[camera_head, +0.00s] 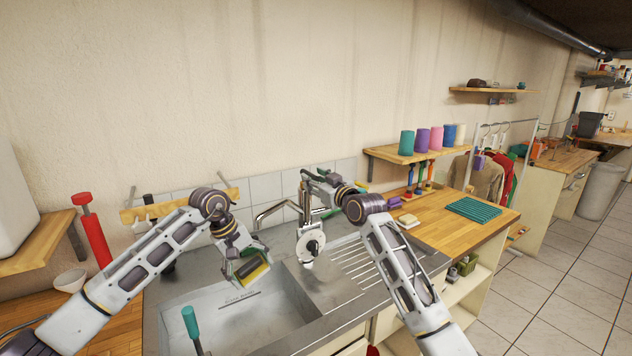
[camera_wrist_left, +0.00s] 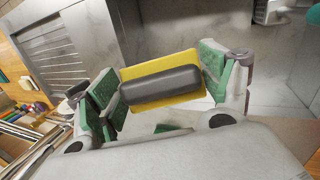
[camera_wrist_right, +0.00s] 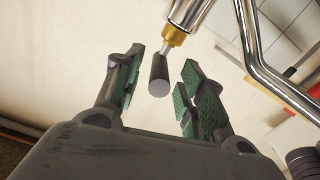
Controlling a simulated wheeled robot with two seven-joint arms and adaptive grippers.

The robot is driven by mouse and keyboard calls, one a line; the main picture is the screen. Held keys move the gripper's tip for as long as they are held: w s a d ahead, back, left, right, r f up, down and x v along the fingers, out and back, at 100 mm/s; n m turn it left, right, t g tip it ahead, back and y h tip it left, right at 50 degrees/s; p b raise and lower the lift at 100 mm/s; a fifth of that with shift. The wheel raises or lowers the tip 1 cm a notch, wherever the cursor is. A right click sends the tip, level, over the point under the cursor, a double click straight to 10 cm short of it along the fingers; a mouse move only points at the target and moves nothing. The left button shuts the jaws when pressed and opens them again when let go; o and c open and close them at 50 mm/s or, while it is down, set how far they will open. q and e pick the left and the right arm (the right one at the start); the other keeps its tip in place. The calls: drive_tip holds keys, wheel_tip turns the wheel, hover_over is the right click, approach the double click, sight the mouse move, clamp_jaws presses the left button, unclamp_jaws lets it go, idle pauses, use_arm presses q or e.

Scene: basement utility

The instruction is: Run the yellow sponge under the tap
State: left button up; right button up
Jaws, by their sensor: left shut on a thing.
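The yellow sponge (camera_wrist_left: 189,61) has a dark grey rounded block on its face. My left gripper (camera_wrist_left: 172,84) is shut on it, with a green-padded finger at each end. The metal tap (camera_head: 305,205) stands behind the sink. My right gripper (camera_wrist_right: 158,85) is open, its fingers on either side of the tap's dark-tipped lever (camera_wrist_right: 159,75), which has a brass ring. Contact with the lever cannot be told.
A white round item (camera_head: 311,245) stands right of the sink, near the ribbed drainboard (camera_head: 362,265). A teal-handled tool (camera_head: 191,324) stands up at the sink's front left. A wooden counter (camera_head: 440,228) with a teal mat lies right.

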clamp_jaws()
drive_tip(key=shift+w+d+f+n+g+y, duration=0.15)
drive_tip(key=shift+w+d+n+g+y, duration=0.1)
drive_tip(key=shift+n+g+y, duration=0.35)
drive_tip(key=shift+w+d+f+n+g+y, duration=0.1)
drive_tip(key=shift+w+d+n+g+y, duration=0.1)
drive_tip(key=shift+n+g+y, duration=0.4)
drive_tip(key=shift+w+d+f+n+g+y, duration=0.15)
drive_tip(key=shift+w+d+n+g+y, duration=0.1)
drive_tip(key=shift+n+g+y, duration=0.35)
idle(0.9)
drive_tip(key=shift+o, duration=0.7)
unclamp_jaws()
drive_tip(key=shift+r, duration=0.1)
drive_tip(key=shift+d, duration=0.1)
drive_tip(key=shift+r, duration=0.15)
drive_tip(key=shift+d, duration=0.1)
drive_tip(key=v, duration=1.1)
drive_tip(key=shift+d+f, duration=0.2)
drive_tip(key=shift+d, duration=0.25)
drive_tip(key=shift+s, duration=0.1)
